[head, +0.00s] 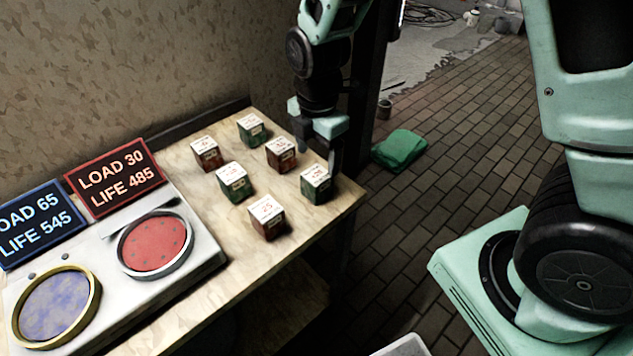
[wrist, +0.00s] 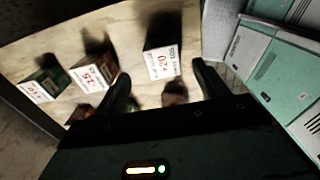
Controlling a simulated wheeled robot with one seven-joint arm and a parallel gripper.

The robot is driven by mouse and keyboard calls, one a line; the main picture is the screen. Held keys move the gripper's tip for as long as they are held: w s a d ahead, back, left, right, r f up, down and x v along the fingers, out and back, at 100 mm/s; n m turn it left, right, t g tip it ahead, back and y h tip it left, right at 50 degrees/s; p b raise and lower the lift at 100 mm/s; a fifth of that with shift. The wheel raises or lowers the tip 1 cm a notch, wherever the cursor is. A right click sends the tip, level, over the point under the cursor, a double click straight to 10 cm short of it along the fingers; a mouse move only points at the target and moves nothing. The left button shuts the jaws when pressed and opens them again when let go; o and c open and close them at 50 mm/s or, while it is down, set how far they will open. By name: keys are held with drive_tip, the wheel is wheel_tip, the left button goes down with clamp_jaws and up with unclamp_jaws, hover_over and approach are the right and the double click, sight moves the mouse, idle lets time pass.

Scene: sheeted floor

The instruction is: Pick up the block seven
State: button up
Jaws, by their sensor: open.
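Several small cube blocks with white printed tops and red or green sides stand on a wooden table. None shows a readable seven, so I cannot tell which is block seven. My gripper (head: 319,152) is open and empty, pointing down over the table's right end. It is above the green block (head: 316,183) and close to a red block (head: 281,154). In the wrist view, a block marked +20 (wrist: 162,62) lies ahead, between the lines of my open fingers (wrist: 162,86). A red block (wrist: 95,72) and a green block marked +10 (wrist: 43,86) are to its left.
On the wooden table (head: 240,270), a white console with a red round pad (head: 155,245) and a blue round pad (head: 55,305) stands left. Red (head: 115,178) and blue (head: 38,225) signs are behind it. A green cloth-like item (head: 400,149) lies on the brick floor.

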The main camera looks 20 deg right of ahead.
sight(318, 172)
wheel_tip(318, 172, down, 3)
drive_tip(key=shift+f, duration=0.2)
drive_tip(key=shift+s+a+f+p, duration=0.1)
drive_tip(key=shift+s+f+p, duration=0.1)
drive_tip(key=shift+f, duration=1.15)
drive_tip(key=shift+s+a+f+p, duration=0.1)
drive_tip(key=shift+f+p, duration=0.1)
drive_tip(key=shift+f, duration=1.15)
drive_tip(key=c, duration=1.4)
